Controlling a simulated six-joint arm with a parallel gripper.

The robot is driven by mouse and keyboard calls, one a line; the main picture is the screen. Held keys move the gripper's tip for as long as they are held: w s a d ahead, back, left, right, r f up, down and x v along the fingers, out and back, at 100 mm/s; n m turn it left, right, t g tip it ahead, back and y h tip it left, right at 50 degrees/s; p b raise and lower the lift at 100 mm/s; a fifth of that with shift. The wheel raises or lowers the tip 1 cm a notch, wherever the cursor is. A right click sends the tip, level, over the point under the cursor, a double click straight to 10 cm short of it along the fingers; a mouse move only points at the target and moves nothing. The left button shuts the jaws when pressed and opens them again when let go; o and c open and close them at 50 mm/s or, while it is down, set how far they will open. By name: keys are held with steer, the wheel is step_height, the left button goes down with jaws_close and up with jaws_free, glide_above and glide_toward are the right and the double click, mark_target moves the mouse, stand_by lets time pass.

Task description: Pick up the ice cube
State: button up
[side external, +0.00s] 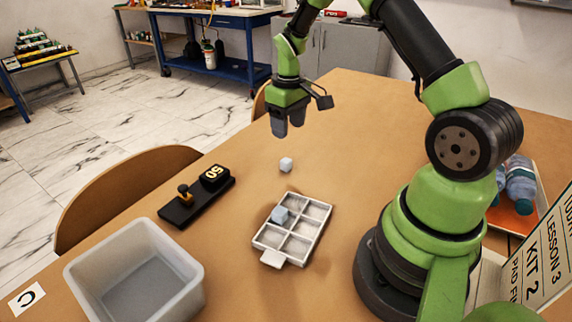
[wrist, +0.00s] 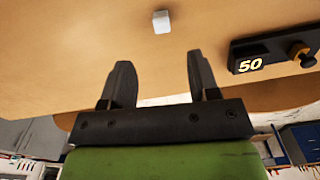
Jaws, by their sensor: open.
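A small pale ice cube (side external: 286,164) sits on the bare table just beyond the white ice tray (side external: 262,240). In the wrist view, one pale cube (wrist: 161,21) shows at the top, beyond the fingertips. My gripper (side external: 288,130) hangs above the table, on the far side of the loose cube and apart from it. In the wrist view, my gripper (wrist: 158,62) has its two dark fingers spread with nothing between them.
A black gauge block marked 50 (side external: 214,174) with a brass knob (side external: 185,192) stands left of the tray. An open grey bin (side external: 185,289) stands at the front left. Bottles (side external: 520,185) lie in a tray at right. The table around the loose cube is clear.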

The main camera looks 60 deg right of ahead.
glide_above(286, 160)
steer(key=f, duration=0.5)
steer(key=shift+s+d+f, duration=0.2)
steer(key=shift+s, duration=0.1)
steer(key=f, duration=0.5)
steer(key=shift+w+a+f, duration=0.1)
steer(key=shift+w+a, duration=0.05)
steer(key=shift+w, duration=0.15)
steer(key=c, duration=1)
